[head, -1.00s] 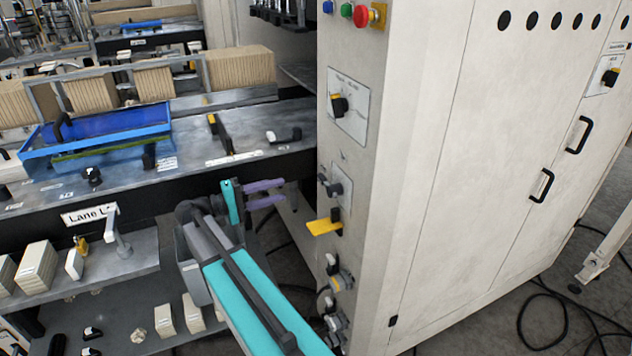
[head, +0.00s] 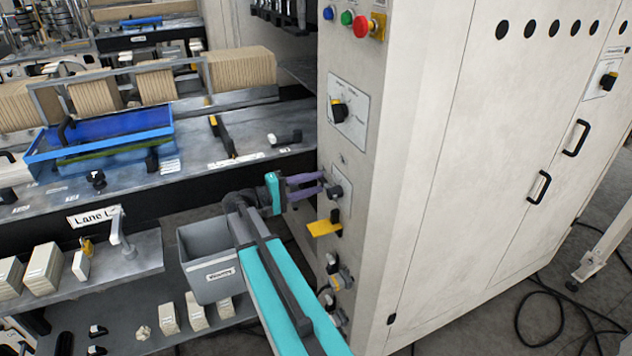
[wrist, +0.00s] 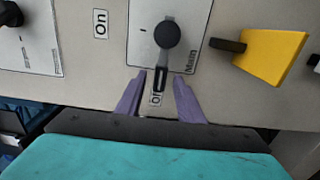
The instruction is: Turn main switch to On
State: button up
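The main switch (head: 335,190) is a dark rotary knob with a lever on a white plate on the cabinet's narrow panel. In the wrist view the main switch (wrist: 167,36) has its lever pointing down the picture, toward a partly covered label that seems to read "Off". The "On" label (wrist: 100,23) is to the left of the plate. My gripper (head: 321,183) is at the panel with its purple fingers apart. In the wrist view my gripper (wrist: 160,77) has one finger on each side of the lever's end, with visible gaps; contact is not seen.
A yellow tag (head: 323,228) on a dark holder sticks out just below the switch. Another rotary switch (head: 338,110) is above, under red, green and blue buttons. A grey bin (head: 208,270) hangs left of my arm, by the lane bench. More knobs (head: 333,282) are lower down.

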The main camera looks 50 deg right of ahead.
jog(key=shift+s+d, duration=0.2)
jog(key=shift+d, duration=0.35)
jog(key=shift+c, duration=0.2)
grip_shut()
